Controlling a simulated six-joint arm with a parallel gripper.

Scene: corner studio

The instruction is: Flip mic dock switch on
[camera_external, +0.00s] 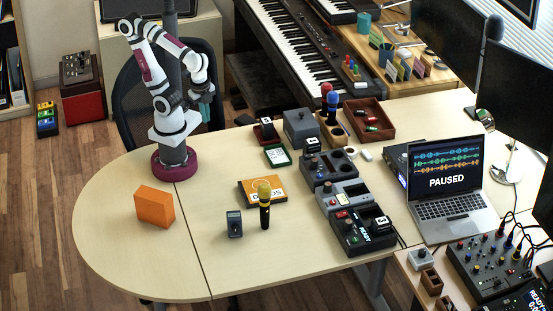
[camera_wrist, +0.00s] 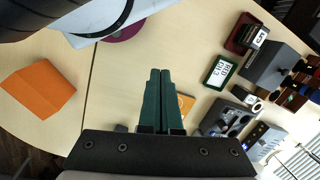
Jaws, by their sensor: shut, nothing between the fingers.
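A row of dark dock units stands right of the table's middle. The back unit (camera_external: 328,168) has round recesses, the middle unit (camera_external: 342,195) is grey, and the front unit (camera_external: 362,232) shows a lit READY. I cannot tell which is the mic dock, nor a switch's position. A microphone with a yellow head (camera_external: 264,205) stands upright left of the row. My gripper (camera_external: 207,97) is raised at the table's back left, well away from the docks. In the wrist view its green fingers (camera_wrist: 158,100) are together and empty; dock units (camera_wrist: 228,120) show to their right.
An orange block (camera_external: 155,206) sits at the left, with a small grey device (camera_external: 234,224) and an orange packet (camera_external: 262,191) nearer the middle. A laptop (camera_external: 447,190) reads PAUSED. Two microphones stand in a wooden holder (camera_external: 332,133). The left front table is clear.

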